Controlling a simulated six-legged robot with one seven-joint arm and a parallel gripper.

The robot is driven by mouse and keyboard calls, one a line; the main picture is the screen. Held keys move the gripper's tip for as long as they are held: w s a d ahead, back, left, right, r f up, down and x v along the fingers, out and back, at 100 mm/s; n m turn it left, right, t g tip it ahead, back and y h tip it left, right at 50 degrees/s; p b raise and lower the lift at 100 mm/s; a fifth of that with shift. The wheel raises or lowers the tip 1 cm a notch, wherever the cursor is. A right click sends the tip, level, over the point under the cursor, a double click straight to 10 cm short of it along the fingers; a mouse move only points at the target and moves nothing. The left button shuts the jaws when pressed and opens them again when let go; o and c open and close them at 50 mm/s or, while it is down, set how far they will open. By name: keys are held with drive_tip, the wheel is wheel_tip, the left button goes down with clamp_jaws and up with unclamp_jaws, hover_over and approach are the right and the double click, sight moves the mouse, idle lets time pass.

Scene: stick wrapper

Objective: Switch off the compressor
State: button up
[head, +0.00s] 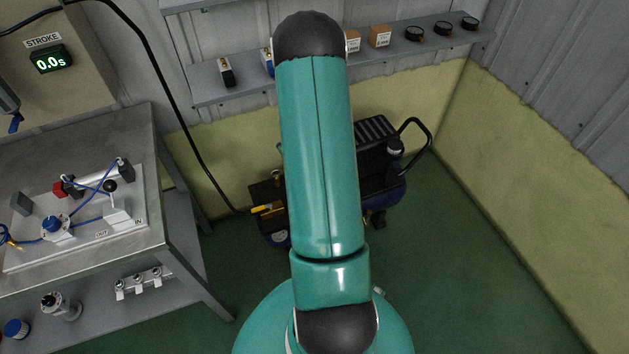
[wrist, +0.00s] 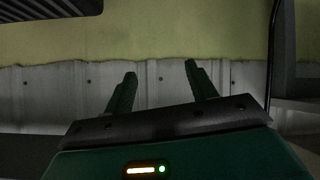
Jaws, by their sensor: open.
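The compressor (head: 375,165) stands on the green floor against the back wall in the head view. It has a dark blue tank, a black top with ribs and a black loop handle at its right. My teal arm hides its middle, so I cannot make out its switch. A yellow part (head: 267,209) shows at its left end. My gripper (wrist: 160,76) is open and empty in the wrist view, its two fingers apart in front of the wall. The gripper is not visible in the head view.
A metal bench (head: 150,160) with a pneumatic board stands at the left, its lower shelf holding fittings. A wall shelf (head: 400,52) with small parts runs above the compressor. A black hose (head: 190,135) hangs down the wall. Floor at the right is clear.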

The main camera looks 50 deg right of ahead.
drive_tip(key=s+f+m+t+h, duration=0.1)
drive_tip(key=s+f, duration=0.7)
drive_tip(key=f, duration=0.3)
drive_tip(key=s+f+m+t+h, duration=0.1)
drive_tip(key=s+f+m, duration=0.1)
drive_tip(key=s+f, duration=0.7)
drive_tip(key=x, duration=1.5)
drive_tip(key=shift+w+a+f, duration=0.15)
drive_tip(key=shift+w+f, duration=0.25)
drive_tip(key=shift+f, duration=0.05)
drive_tip(key=shift+c, duration=0.5)
drive_tip(key=c, duration=0.9)
